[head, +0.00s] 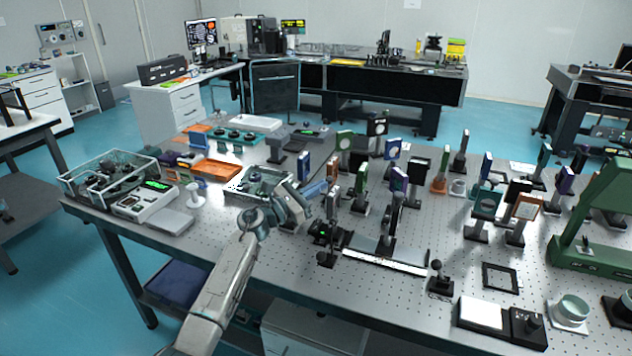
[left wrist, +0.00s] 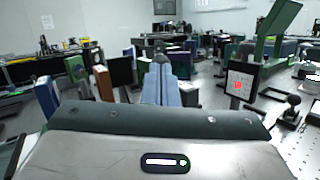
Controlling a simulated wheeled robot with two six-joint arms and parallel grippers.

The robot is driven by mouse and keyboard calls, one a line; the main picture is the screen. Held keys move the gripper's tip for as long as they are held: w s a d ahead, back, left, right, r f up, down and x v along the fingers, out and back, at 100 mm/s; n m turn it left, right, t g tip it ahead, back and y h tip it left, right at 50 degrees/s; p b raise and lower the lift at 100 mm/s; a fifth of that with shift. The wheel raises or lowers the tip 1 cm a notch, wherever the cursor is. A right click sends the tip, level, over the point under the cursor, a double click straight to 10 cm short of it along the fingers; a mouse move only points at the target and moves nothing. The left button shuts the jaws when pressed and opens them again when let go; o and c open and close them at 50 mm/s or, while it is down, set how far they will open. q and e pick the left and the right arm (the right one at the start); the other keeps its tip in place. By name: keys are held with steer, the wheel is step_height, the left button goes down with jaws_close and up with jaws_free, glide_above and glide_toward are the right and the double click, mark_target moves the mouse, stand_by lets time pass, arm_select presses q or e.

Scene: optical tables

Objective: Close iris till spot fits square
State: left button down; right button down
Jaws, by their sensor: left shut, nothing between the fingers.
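My left gripper (head: 318,188) is shut and empty above the table, close to the left end of the upright optics. Its blue-grey fingers also show together in the left wrist view (left wrist: 162,82). A dark-framed screen with a white card (left wrist: 240,80) stands to the right of the fingers in that view. A red spot (left wrist: 238,86) lies on the card, around faint square lines; I cannot tell how its edge meets the square. I cannot clearly pick out the iris or its lever among the mounts by the gripper. My right gripper is not in view.
Several upright mounted optics (head: 390,150) crowd the perforated table around and beyond the gripper. A white ruled rail (head: 386,262) and a black ball-knobbed joystick (head: 437,278) stand nearer the front. A large green frame (head: 600,215) is at the right. The front left tabletop is fairly clear.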

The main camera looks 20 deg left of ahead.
arm_select(q)
steer(key=w+p, duration=0.1)
steer(key=w+n+g+y+p, duration=0.1)
steer(key=p, duration=0.1)
steer(key=shift+r+g+y+p, duration=0.2)
steer(key=shift+g+y+p, duration=0.1)
stand_by(0.3)
